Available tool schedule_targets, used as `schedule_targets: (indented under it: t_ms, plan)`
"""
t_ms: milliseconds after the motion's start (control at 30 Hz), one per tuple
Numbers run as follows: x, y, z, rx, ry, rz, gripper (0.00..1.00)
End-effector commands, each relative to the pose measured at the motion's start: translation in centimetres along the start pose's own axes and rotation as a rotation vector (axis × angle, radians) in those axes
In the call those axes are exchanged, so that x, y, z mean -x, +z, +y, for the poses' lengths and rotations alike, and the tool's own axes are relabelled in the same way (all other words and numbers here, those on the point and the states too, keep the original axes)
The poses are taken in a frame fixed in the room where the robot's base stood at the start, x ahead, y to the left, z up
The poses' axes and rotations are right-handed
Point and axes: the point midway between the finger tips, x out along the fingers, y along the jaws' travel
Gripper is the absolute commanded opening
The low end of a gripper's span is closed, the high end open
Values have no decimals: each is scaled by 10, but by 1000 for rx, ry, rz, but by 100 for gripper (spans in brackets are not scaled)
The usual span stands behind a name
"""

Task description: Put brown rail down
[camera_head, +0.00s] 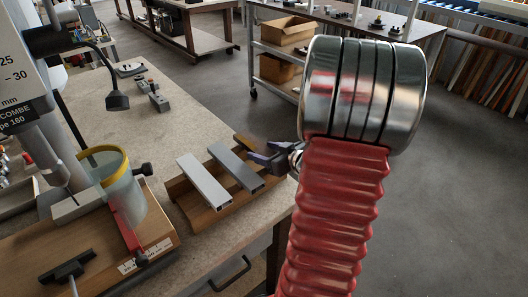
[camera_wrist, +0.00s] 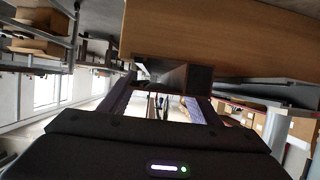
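In the head view, a light grey rail (camera_head: 204,181) and a dark grey rail (camera_head: 236,167) lie side by side on a wooden rack (camera_head: 183,190) on the bench. A brown piece (camera_head: 243,141) shows beyond the dark rail, largely covered by my gripper (camera_head: 263,153); I cannot tell there whether it is the brown rail or rack wood. In the wrist view, the hollow end of a dark brown rail (camera_wrist: 172,76) sits between the fingers of my gripper (camera_wrist: 162,105), close against a wooden board. The finger contact faces are hidden, so the grip is unclear.
A clear cylinder with a yellow rim (camera_head: 105,165) and a red clamp stand left on a wooden base. A shelf trolley with cardboard boxes (camera_head: 287,30) stands beyond open floor.

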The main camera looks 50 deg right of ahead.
Motion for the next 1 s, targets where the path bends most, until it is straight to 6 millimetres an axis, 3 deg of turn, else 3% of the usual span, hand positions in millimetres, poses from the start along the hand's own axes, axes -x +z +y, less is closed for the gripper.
schedule_targets:
  t_ms: [467, 1000]
  plan:
    - [10, 0, 1, 1, 1, 1, 60]
    - [82, -5, 2, 1, 4, 1, 60]
